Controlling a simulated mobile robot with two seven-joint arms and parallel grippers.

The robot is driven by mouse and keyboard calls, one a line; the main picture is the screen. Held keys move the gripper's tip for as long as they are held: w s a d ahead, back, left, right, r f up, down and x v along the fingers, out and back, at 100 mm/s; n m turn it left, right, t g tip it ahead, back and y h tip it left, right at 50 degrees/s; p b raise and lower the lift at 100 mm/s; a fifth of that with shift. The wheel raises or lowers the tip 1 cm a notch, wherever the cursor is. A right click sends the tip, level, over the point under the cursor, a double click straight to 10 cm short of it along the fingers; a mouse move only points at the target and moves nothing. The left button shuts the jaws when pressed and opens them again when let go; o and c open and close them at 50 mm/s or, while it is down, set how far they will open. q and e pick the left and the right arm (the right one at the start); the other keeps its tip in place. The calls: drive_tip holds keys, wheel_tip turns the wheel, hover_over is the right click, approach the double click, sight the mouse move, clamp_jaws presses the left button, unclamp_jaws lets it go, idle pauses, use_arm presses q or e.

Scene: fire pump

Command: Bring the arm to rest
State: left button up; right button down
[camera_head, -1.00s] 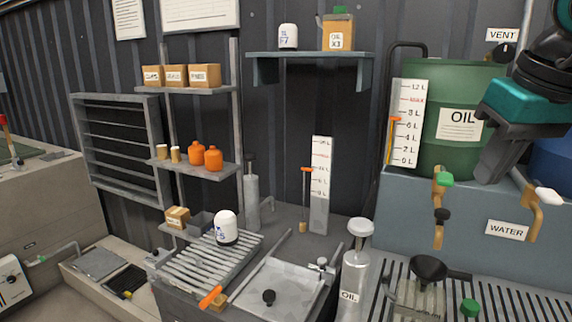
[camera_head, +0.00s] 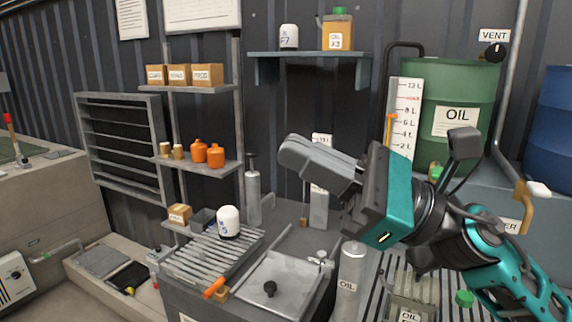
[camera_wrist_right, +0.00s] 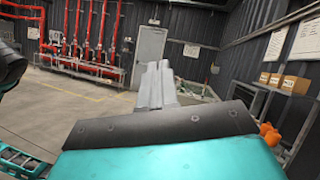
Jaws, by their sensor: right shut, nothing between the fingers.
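My right gripper (camera_head: 292,152) is in the middle of the head view, its grey fingers pointing left. It is shut and empty, held in the air in front of the bench and the short level gauge (camera_head: 319,205), which it partly covers. In the right wrist view its fingers (camera_wrist_right: 160,72) lie together and point toward a far door (camera_wrist_right: 149,58). My teal and black right arm (camera_head: 510,270) comes in from the lower right and hides part of the grey cabinet. My left gripper is not in the head view.
A steel oil can (camera_head: 351,275) and a glass jar (camera_head: 409,300) stand below the arm. The green oil drum (camera_head: 478,85) and blue drum (camera_head: 556,100) are behind it. A wall shelf (camera_head: 310,56) is above the gripper. Open floor (camera_wrist_right: 70,105) shows in the wrist view.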

drive_tip(key=w+d+f+n+t+h, duration=0.4)
drive_tip(key=d+f+n+t+h, duration=0.5)
drive_tip(key=n, duration=0.6)
drive_tip(key=w+d+f+n+t+h, duration=0.3)
drive_tip(key=d+f+n+t+h, duration=0.45)
drive_tip(key=n+h, duration=0.6)
drive_tip(key=s+d+f+m+g, duration=0.1)
drive_tip(key=s+f+m+g, duration=0.25)
drive_tip(key=f, duration=0.45)
drive_tip(key=s+d+f+m+g, duration=0.1)
drive_tip(key=s+f+m+g, duration=0.3)
drive_tip(key=f, duration=0.5)
drive_tip(key=s+f+m+g, duration=0.2)
drive_tip(key=s+f+g, duration=0.25)
drive_tip(key=s, duration=0.35)
drive_tip(key=s+f+m+g, duration=0.2)
drive_tip(key=s+f+g, duration=0.25)
drive_tip(key=s, duration=0.25)
drive_tip(key=w+a+f+t+y, duration=0.1)
drive_tip(key=w+a+f+t, duration=0.2)
drive_tip(key=w+f+t, duration=0.4)
drive_tip(key=shift+w+f+n+t+y, duration=0.2)
drive_tip(key=shift+f+n+t+y, duration=0.15)
drive_tip(key=shift+f, duration=0.65)
